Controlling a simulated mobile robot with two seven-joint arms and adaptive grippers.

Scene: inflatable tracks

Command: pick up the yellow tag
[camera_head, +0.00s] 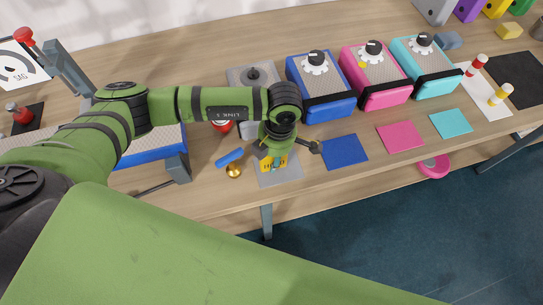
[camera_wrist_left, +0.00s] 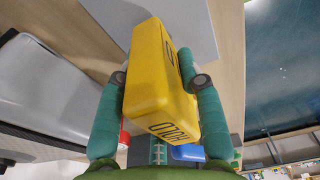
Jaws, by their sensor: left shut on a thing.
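The yellow tag (camera_wrist_left: 158,85) is a thick yellow block with dark lettering, reading HOLD on one face. In the left wrist view it sits between the two green fingers of my left gripper (camera_wrist_left: 163,80), which touch it from both sides. In the head view my left gripper (camera_head: 273,155) points down over a grey mat near the table's front edge, and part of the yellow tag (camera_head: 266,164) shows below it. The gripper hides much of the tag. Whether the tag touches the mat cannot be told. My right gripper is not in view.
A grey mat (camera_head: 287,178) lies under the gripper, with a blue cylinder (camera_head: 229,158) and a brass piece (camera_head: 234,171) beside it. Blue (camera_head: 345,151), pink (camera_head: 400,136) and cyan (camera_head: 451,122) mats lie to the right. Blue (camera_head: 330,107), pink (camera_head: 381,95) and cyan boxes (camera_head: 433,83) stand behind.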

